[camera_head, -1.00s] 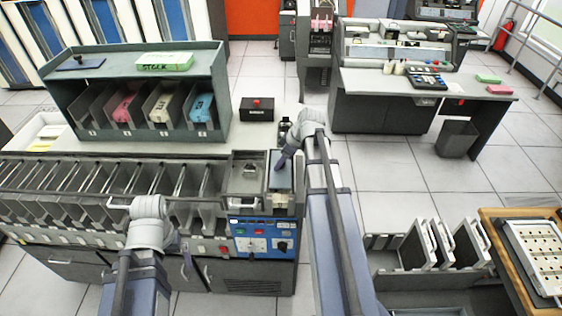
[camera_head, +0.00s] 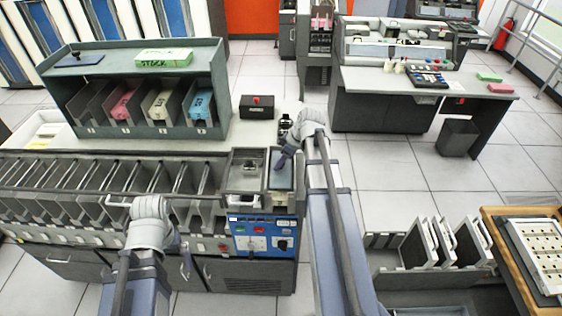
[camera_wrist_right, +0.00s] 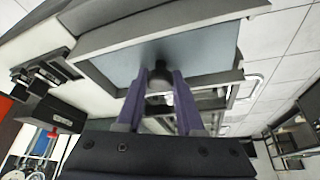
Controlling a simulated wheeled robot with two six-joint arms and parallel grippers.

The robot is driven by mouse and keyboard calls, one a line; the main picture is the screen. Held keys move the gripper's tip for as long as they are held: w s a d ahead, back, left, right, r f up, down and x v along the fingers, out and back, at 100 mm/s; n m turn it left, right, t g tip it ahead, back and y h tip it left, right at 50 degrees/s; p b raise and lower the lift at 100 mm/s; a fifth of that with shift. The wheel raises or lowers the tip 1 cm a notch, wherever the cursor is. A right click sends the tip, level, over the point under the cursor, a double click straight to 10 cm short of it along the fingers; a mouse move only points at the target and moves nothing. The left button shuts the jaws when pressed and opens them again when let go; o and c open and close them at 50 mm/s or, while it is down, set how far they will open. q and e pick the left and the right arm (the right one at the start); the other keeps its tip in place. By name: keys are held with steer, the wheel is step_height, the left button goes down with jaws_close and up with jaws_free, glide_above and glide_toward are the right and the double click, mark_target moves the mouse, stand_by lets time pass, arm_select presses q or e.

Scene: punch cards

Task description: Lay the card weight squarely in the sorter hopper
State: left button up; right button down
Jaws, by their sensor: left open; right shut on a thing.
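The card weight is a flat blue-grey plate (camera_head: 285,181) with a dark knob (camera_wrist_right: 159,86). My right gripper (camera_head: 280,165) is shut on the knob, its two purple fingers (camera_wrist_right: 160,95) on either side of it in the right wrist view. The plate (camera_wrist_right: 205,48) lies within the grey frame of the sorter hopper (camera_wrist_right: 150,20), at the right end of the sorter. It looks roughly lined up with the frame; whether it rests on the bottom cannot be told. My left gripper (camera_head: 182,262) is open and empty in front of the sorter's pockets.
A blue control panel (camera_head: 262,238) is below the hopper. A grey bay (camera_head: 247,168) adjoins it on the left. A black box with a red button (camera_head: 257,106) stands behind.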

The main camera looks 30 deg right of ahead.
mark_target(283, 169)
steer(key=shift+f+b, duration=2.25)
steer(key=shift+f, duration=0.25)
steer(key=shift+c, duration=2.3)
jaws_free()
steer(key=p+v, duration=0.6)
steer(key=v, duration=0.1)
steer(key=shift+r+p, duration=0.2)
steer(key=shift+p, duration=0.2)
steer(key=shift+s+d+r, duration=0.1)
steer(key=shift+r, duration=0.15)
steer(key=shift+f, duration=0.1)
